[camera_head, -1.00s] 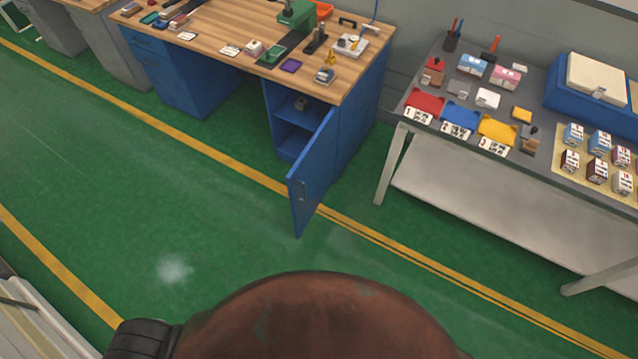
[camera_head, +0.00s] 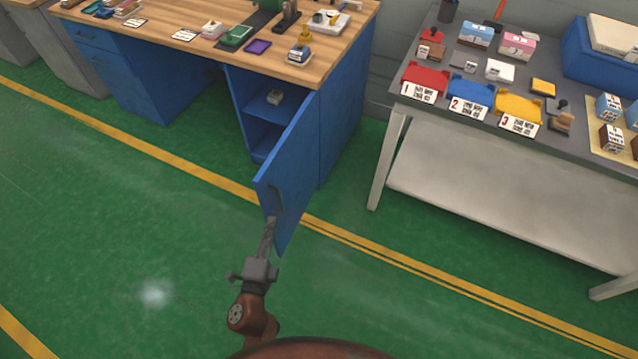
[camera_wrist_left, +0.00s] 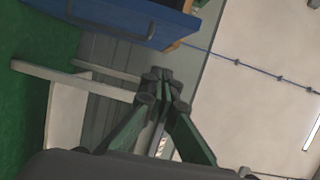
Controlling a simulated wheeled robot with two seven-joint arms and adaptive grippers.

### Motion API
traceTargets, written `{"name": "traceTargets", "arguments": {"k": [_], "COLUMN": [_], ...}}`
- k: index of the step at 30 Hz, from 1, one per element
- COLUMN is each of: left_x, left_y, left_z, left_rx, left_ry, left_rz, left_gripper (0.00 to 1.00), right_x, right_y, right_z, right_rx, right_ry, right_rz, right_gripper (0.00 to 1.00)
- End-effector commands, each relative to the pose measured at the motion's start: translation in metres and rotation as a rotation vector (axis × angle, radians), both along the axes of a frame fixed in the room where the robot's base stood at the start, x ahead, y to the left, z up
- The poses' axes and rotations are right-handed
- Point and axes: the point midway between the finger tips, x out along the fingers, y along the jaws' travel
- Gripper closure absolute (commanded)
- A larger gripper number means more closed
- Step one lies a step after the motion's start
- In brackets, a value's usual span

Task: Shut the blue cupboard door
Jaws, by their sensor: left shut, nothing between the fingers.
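The blue cupboard door (camera_head: 292,170) stands open below the wooden-topped desk, swung out toward me. Its dark handle (camera_head: 274,202) is near the free edge. The open cupboard (camera_head: 262,112) shows a shelf with a small object (camera_head: 274,97) on it. My left gripper (camera_head: 269,222) is shut and empty, pointing up at the door's free edge just below the handle. I cannot tell whether it touches the door. In the left wrist view the shut fingers (camera_wrist_left: 163,76) lie below a blue panel (camera_wrist_left: 110,22) with a dark handle. My right gripper is not in view.
A grey table (camera_head: 398,97) with numbered trays and boxes stands to the right, its pale lower shelf (camera_head: 500,205) near the floor. The wooden desktop (camera_head: 180,62) holds several small items. The green floor (camera_head: 110,220) left of the door is clear.

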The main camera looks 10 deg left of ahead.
Motion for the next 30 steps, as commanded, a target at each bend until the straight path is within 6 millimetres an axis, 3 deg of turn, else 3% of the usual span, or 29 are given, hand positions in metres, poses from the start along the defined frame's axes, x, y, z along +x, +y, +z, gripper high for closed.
{"name": "traceTargets", "arguments": {"k": [8, 21, 24, 30], "left_x": [0.018, 0.103, 0.106, 0.111], "left_y": [-0.002, -0.006, 0.013, 0.029], "left_z": [0.019, 0.016, 0.017, 0.015], "left_rx": [0.033, 0.031, 0.033, 0.03], "left_ry": [-0.041, -0.037, -0.035, -0.034], "left_rz": [0.001, 0.001, 0.004, 0.002], "left_gripper": [1.0, 1.0, 1.0, 1.0], "right_x": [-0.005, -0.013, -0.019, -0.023], "right_y": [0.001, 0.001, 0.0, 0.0], "right_z": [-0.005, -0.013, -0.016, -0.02], "right_rx": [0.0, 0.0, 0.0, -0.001], "right_ry": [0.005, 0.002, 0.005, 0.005], "right_rz": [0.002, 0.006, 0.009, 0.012], "right_gripper": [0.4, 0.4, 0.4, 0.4]}}
